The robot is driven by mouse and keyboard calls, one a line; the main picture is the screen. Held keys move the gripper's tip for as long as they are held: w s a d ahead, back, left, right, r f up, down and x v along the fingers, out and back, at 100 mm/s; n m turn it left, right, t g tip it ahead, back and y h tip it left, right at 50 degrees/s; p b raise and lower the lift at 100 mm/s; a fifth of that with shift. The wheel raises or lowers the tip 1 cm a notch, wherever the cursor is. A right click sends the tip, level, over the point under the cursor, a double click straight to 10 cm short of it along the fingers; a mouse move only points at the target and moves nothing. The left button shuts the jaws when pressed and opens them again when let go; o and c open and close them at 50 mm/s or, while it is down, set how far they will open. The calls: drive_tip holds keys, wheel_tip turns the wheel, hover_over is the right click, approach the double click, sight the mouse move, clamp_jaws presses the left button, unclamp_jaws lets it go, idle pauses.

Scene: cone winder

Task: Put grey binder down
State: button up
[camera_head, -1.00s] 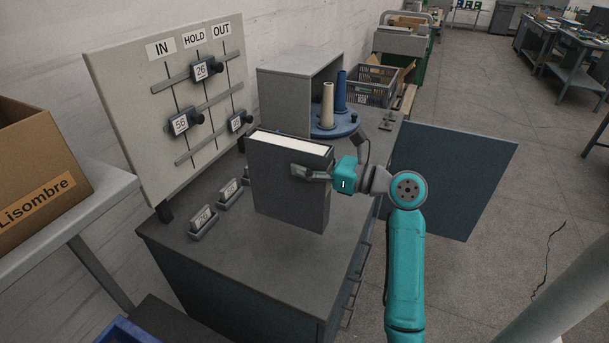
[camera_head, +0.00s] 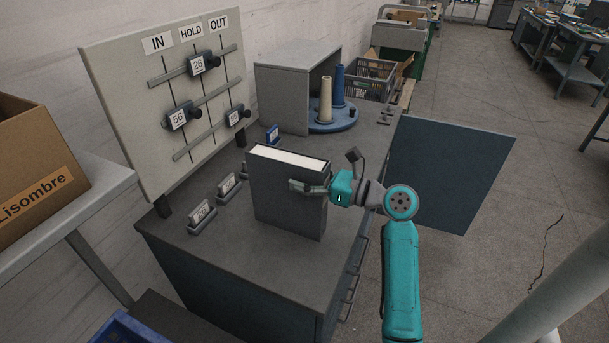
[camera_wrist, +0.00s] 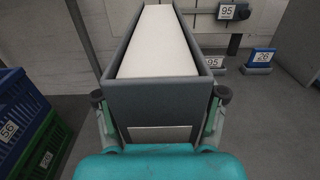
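The grey binder (camera_head: 288,197) stands upright at the grey worktop (camera_head: 210,262), with its white page edge facing up. I cannot tell for sure whether its bottom touches the worktop. My gripper (camera_head: 310,188) is at the binder's right side. In the wrist view the binder (camera_wrist: 156,103) fills the middle, and my gripper (camera_wrist: 161,112) has one finger pressed on each side of it. The binder's far and lower parts are hidden in the wrist view.
Small numbered card holders (camera_head: 202,217) stand left of the binder, near the board (camera_head: 118,120) with sliders. A blue turntable (camera_head: 335,122) with two cones is behind, beside a grey open box (camera_head: 281,95). The front worktop is bare.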

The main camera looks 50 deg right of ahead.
drive_tip(key=shift+o, duration=1)
drive_tip(key=v, duration=1.2)
drive_tip(key=shift+r, duration=0.15)
